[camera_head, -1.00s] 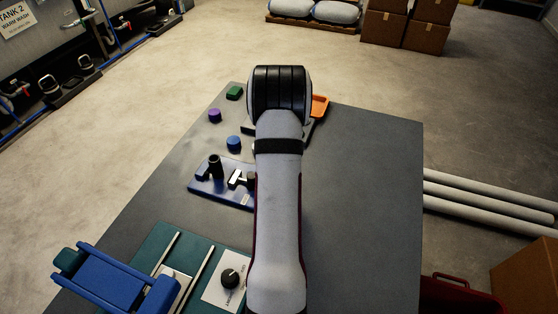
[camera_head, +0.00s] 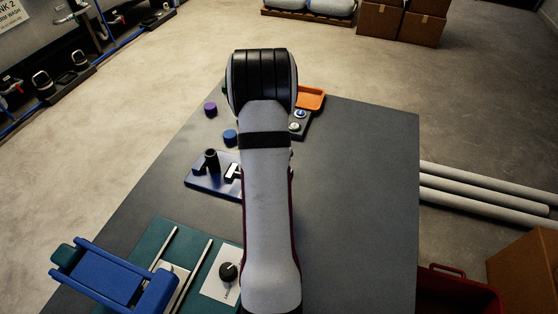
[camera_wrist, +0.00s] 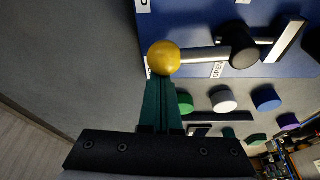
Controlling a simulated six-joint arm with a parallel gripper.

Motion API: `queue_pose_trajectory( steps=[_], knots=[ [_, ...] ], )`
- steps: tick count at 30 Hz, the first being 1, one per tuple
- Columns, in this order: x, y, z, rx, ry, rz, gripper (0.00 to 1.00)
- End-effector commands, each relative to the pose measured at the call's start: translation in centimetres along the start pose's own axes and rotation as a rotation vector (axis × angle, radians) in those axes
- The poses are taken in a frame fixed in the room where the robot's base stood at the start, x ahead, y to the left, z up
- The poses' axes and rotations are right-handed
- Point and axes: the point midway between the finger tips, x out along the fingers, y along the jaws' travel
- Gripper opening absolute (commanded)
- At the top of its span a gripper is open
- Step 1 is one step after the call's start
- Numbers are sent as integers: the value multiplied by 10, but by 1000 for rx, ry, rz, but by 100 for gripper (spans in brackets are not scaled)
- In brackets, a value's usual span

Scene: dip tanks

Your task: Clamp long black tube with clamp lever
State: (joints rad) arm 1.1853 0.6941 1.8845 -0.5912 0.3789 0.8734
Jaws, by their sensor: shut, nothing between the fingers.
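The clamp lever ends in a yellow ball (camera_wrist: 164,58), with a metal rod running right to a black hub on the blue fixture (camera_wrist: 190,30). My shut, empty gripper (camera_wrist: 160,78) has its green fingertips at the ball's lower edge in the wrist view; I cannot tell whether they touch. In the head view, my arm hides the gripper and the lever's ball. The long black tube (camera_head: 211,159) stands upright on the left part of the blue fixture. A dark shape cut by the wrist view's right edge is probably this tube. A metal bar (camera_wrist: 290,38) lies between it and the hub.
Blue (camera_head: 230,137) and purple (camera_head: 210,109) caps stand behind the fixture. An orange tray (camera_head: 310,98) is at the back. A teal board with a dial (camera_head: 228,271) and a blue device (camera_head: 115,276) sit at front left. The table's right side is clear.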

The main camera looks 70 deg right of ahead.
Motion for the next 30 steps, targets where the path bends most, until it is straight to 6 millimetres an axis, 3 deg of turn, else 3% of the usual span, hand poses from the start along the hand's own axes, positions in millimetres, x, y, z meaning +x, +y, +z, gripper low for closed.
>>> queue_pose_trajectory(
  steps=[15, 30],
  knots=[
    [-12, 9, 38, 440, -1, 141, 0],
    [-19, 7, 58, 667, -1, 213, 0]
  ],
)
